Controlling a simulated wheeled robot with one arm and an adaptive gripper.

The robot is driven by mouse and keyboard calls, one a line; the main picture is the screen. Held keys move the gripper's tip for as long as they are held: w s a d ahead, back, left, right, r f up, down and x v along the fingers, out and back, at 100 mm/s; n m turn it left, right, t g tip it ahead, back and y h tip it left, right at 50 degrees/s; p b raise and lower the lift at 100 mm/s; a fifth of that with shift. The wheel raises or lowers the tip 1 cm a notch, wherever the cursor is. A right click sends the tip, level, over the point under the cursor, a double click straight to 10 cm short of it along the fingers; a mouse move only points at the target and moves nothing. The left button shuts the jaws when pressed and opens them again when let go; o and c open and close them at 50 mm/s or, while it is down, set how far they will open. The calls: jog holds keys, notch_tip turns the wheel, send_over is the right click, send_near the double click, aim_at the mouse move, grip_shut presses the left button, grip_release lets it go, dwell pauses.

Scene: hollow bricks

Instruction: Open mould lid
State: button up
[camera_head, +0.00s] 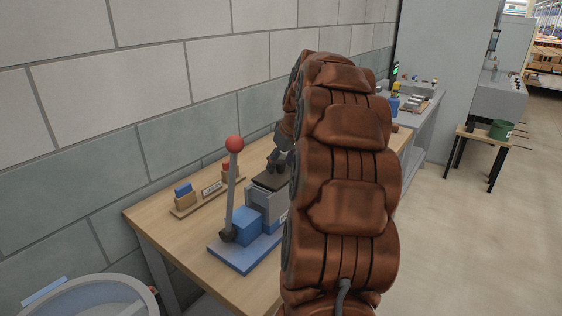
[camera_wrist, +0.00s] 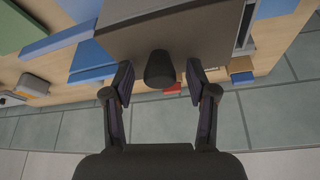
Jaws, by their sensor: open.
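The mould (camera_head: 265,203) is a grey box on a blue base plate (camera_head: 236,258) on the wooden table. Its dark flat lid (camera_head: 269,180) lies level on top and looks closed. In the wrist view the lid (camera_wrist: 190,30) fills the top middle, with a dark round knob (camera_wrist: 160,70) at its near edge. My gripper (camera_wrist: 159,82) is open, with one finger on each side of the knob and a gap visible on both sides. In the head view my gripper (camera_head: 283,157) is beside the lid, partly hidden by my arm.
A lever with a red ball (camera_head: 234,144) rises from the blue block (camera_head: 245,227) left of the mould. A wooden rack (camera_head: 198,200) with blue and red pieces stands behind, near the brick wall. A round tub (camera_head: 85,300) is at the lower left.

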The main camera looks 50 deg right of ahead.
grip_shut()
dwell(0.5)
